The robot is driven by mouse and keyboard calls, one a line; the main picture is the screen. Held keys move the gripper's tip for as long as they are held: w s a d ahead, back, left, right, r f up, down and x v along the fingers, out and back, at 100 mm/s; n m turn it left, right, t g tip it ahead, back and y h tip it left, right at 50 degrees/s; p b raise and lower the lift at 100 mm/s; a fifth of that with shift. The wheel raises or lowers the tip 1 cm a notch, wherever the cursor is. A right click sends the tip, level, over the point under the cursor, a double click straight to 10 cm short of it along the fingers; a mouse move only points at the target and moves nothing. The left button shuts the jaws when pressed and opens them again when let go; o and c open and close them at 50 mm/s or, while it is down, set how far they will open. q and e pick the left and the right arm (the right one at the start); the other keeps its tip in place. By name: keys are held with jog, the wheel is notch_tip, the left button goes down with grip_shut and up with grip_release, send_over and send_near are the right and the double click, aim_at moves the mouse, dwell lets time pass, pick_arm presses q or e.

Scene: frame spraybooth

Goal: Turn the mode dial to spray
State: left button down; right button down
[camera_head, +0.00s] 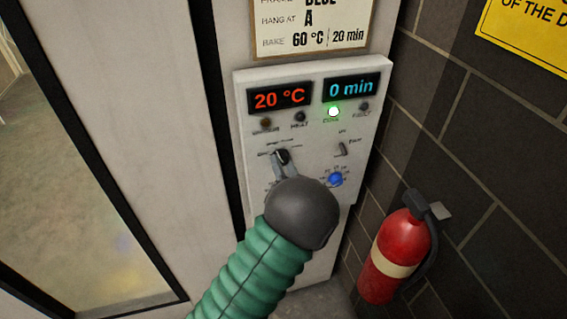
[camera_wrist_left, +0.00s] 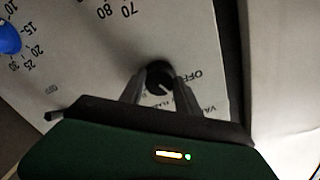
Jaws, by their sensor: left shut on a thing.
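The mode dial (camera_head: 283,156) is a small black knob with a light pointer line, on the left of the white control panel (camera_head: 243,92). In the left wrist view the dial (camera_wrist_left: 159,77) sits between the two fingers of my left gripper (camera_wrist_left: 160,88), which is shut on it. In the head view my left gripper (camera_head: 284,166) reaches up to the dial from below, and its rounded dark wrist hides part of the panel's lower left. The small dial labels are hard to read; "OFF" shows beside the dial in the wrist view. My right gripper is not in view.
The panel displays read 20 °C (camera_head: 280,97) and 0 min (camera_head: 351,87). A green lamp (camera_head: 333,111) is lit. A blue knob (camera_head: 336,179) and a small switch (camera_head: 342,149) are to the right. A red extinguisher (camera_head: 396,258) hangs on the dark block wall.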

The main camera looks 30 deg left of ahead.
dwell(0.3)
pick_arm(q)
jog(key=c, duration=1.2)
grip_release()
jog(key=shift+w, duration=0.1)
jog(key=shift+c, duration=0.2)
jog(key=o, duration=0.4)
jog(key=shift+w+d, duration=0.1)
jog(key=b+v, duration=0.4)
jog(key=v, duration=1.3)
jog(key=shift+f+b, duration=0.1)
jog(key=shift+b, duration=0.3)
